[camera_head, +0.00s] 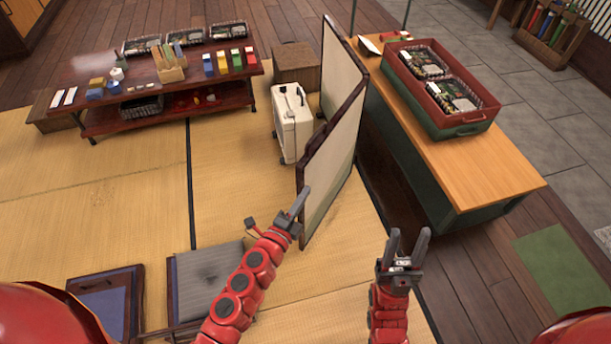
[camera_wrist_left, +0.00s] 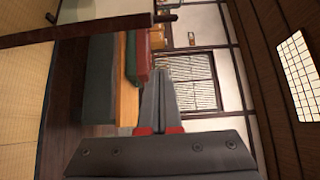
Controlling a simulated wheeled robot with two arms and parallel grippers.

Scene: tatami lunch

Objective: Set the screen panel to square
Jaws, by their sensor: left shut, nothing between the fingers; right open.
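The folding screen panel (camera_head: 331,153), pale with a dark wooden frame, stands on the tatami in the middle of the head view. Its two leaves meet at an angle. My left gripper (camera_head: 302,195) is shut and empty, close to the near lower edge of the front leaf. I cannot tell whether it touches the frame. In the left wrist view the shut fingers (camera_wrist_left: 160,80) point forward, and a dark frame bar (camera_wrist_left: 75,33) with a pale panel shows at the upper left. My right gripper (camera_head: 407,240) is open and empty, to the right of the screen.
A white suitcase (camera_head: 291,124) stands left of the screen. A counter (camera_head: 470,175) with a red crate (camera_head: 467,130) stands to the right. A low dark table (camera_head: 130,120) with lunch boxes and colored items is at the back left. Floor cushions (camera_head: 203,280) lie at the front left.

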